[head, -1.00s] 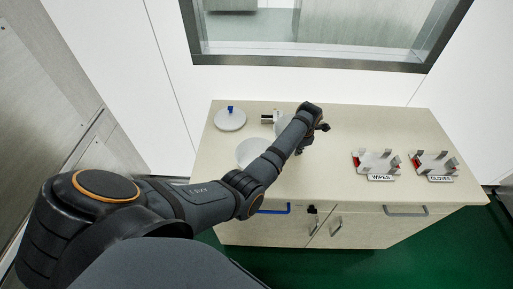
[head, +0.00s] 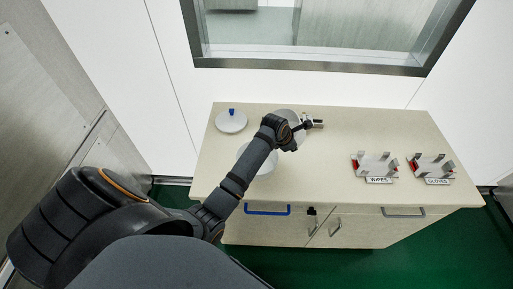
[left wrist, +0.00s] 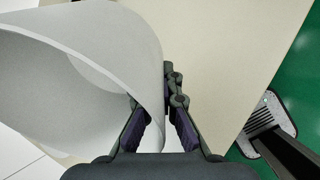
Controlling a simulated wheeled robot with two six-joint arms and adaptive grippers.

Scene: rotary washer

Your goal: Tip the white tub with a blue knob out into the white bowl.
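The white tub (head: 289,116) is partly hidden behind my left gripper in the head view. In the left wrist view its pale curved wall (left wrist: 90,75) fills the left side, with its rim running to the fingers. My left gripper (left wrist: 160,120) has one finger on each side of this wall and appears shut on it. In the head view the gripper (head: 303,126) is over the back of the counter. The round lid with the blue knob (head: 231,121) lies apart at the back left. The white bowl (head: 262,160) stands in front of the tub, partly covered by my forearm.
The pale counter (head: 340,135) is clear in the middle. The WIPES holder (head: 375,166) and GLOVES holder (head: 432,168) stand at the right. A framed window (head: 330,35) is in the wall behind. A blue handle (head: 268,210) is on the cabinet front.

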